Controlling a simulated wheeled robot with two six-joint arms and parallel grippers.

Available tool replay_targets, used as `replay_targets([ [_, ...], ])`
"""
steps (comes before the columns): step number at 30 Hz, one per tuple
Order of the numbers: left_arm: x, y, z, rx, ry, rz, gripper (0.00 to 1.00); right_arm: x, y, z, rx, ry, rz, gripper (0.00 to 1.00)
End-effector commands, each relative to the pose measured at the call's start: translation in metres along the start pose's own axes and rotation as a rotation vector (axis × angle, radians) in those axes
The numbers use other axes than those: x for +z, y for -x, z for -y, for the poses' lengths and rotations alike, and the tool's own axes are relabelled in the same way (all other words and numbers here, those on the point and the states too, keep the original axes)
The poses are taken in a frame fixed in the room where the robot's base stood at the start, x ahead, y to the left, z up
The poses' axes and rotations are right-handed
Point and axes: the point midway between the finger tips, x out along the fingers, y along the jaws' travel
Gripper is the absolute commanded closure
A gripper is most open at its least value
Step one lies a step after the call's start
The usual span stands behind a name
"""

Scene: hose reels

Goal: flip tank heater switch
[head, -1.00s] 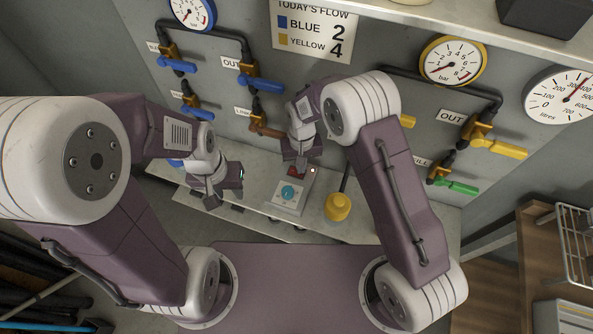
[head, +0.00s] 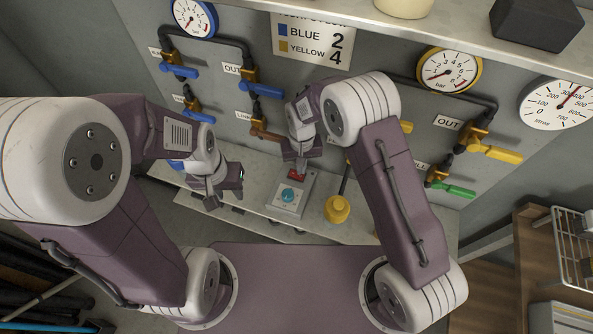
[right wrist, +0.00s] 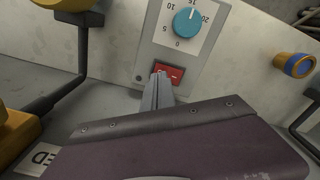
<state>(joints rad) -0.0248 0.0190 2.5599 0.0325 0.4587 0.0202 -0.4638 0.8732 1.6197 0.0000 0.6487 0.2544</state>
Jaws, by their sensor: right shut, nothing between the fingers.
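The heater control box (head: 282,208) is a grey panel with a blue dial (head: 288,194) and a red rocker switch (head: 297,175). In the right wrist view the red switch (right wrist: 170,73) sits below the numbered dial (right wrist: 187,21). My right gripper (head: 299,166) is shut and empty, with its tips at the switch. In the right wrist view the shut fingertips (right wrist: 159,76) overlap the switch's left part; whether they touch or press it I cannot tell. My left gripper (head: 222,196) hangs left of the box, apart from it; its jaw opening is unclear.
Blue-handled valves (head: 180,70) and yellow (head: 494,152) and green (head: 455,188) handles line the wall. A shelf (head: 480,35) overhangs above. The ledge around the box is narrow.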

Motion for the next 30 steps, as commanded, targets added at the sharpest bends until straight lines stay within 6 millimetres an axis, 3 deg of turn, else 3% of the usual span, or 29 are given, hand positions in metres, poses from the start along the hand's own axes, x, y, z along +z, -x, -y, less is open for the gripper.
replay_targets([
  [1, -0.001, 0.009, 0.0, 0.0, 0.0, 0.0, 0.64, 0.0, 0.01, 0.0, 0.0, 0.0, 0.0, 1.0],
  [13, -0.004, 0.042, -0.001, 0.0, 0.0, 0.0, 0.64, 0.0, 0.048, 0.0, 0.0, 0.0, 0.0, 1.0],
  [30, -0.004, 0.04, -0.001, 0.0, 0.0, 0.0, 0.64, 0.0, 0.046, 0.0, 0.0, 0.0, 0.0, 1.0],
])
